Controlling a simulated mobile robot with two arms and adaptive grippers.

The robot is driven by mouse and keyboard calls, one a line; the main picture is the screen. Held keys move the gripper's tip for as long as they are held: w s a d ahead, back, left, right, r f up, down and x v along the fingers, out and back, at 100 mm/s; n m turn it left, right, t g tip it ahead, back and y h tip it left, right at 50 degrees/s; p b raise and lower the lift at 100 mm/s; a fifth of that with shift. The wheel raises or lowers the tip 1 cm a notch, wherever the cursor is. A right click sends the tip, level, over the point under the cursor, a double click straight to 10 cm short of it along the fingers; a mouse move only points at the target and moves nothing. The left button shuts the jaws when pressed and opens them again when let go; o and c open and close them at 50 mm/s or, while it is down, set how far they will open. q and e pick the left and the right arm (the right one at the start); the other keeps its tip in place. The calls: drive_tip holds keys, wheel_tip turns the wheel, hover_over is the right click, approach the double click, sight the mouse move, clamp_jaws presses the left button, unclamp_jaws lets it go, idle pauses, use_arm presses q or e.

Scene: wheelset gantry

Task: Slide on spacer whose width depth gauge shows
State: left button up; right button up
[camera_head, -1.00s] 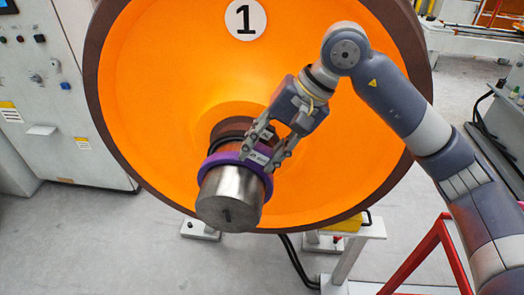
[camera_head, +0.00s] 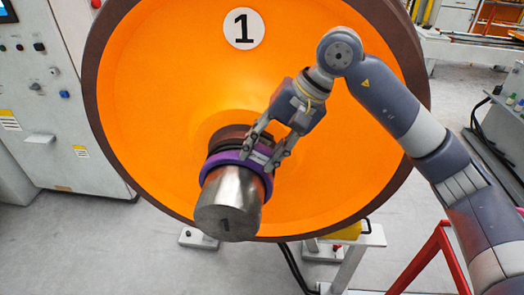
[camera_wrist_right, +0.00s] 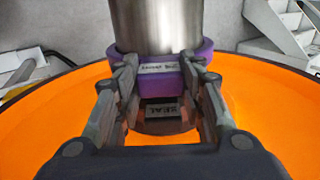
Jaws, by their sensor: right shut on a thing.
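A purple ring with a white label (camera_head: 216,161) is around the steel shaft (camera_head: 228,203), some way in from its free end. My right gripper (camera_head: 257,161) is shut on the ring, one finger on each side of the label. In the right wrist view the ring (camera_wrist_right: 203,82) sits between the fingertips (camera_wrist_right: 163,72), with part of its label text legible but blurred. Behind it, nearer the wheel, is a dark part marked SEAL (camera_wrist_right: 161,111). Whether the ring touches that part cannot be told. My left gripper is not in view, nor is a depth gauge.
The large orange wheel (camera_head: 160,100) marked 1 surrounds the shaft. A grey control cabinet (camera_head: 45,110) stands at left. A red rail (camera_head: 425,262) and a metal stand (camera_head: 352,255) are at lower right. Floor shows at lower left.

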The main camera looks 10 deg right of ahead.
drive_tip(key=shift+w+d+r, duration=0.1)
drive_tip(key=shift+w+d, duration=0.15)
drive_tip(key=shift+w, duration=0.45)
drive_tip(key=shift+w+d+r, duration=0.1)
drive_tip(key=shift+w+d, duration=0.1)
drive_tip(key=shift+w, duration=0.45)
drive_tip(key=shift+s+a+f, duration=0.15)
drive_tip(key=shift+s, duration=0.1)
drive_tip(key=shift+s+b, duration=0.15)
drive_tip(key=shift+b, duration=0.15)
drive_tip(key=shift+s+a+b, duration=0.35)
drive_tip(key=shift+s+b, duration=0.05)
drive_tip(key=shift+s, duration=0.65)
drive_tip(key=shift+s+a+b, duration=0.35)
drive_tip(key=shift+s+b, duration=0.1)
drive_tip(key=shift+s, duration=0.55)
drive_tip(key=shift+s+a+b, duration=0.35)
drive_tip(key=shift+s+b, duration=0.05)
drive_tip(key=shift+s, duration=0.65)
drive_tip(key=shift+s+a+b, duration=0.35)
drive_tip(key=shift+s+a, duration=0.05)
drive_tip(key=shift+s, duration=0.8)
drive_tip(key=shift+s+a+b, duration=0.35)
drive_tip(key=shift+s+b, duration=0.05)
drive_tip(key=shift+s, duration=0.8)
drive_tip(key=shift+s+a+b, duration=0.35)
drive_tip(key=shift+s+a, duration=0.05)
drive_tip(key=shift+s, duration=0.8)
drive_tip(key=shift+b, duration=0.45)
drive_tip(key=shift+b, duration=0.3)
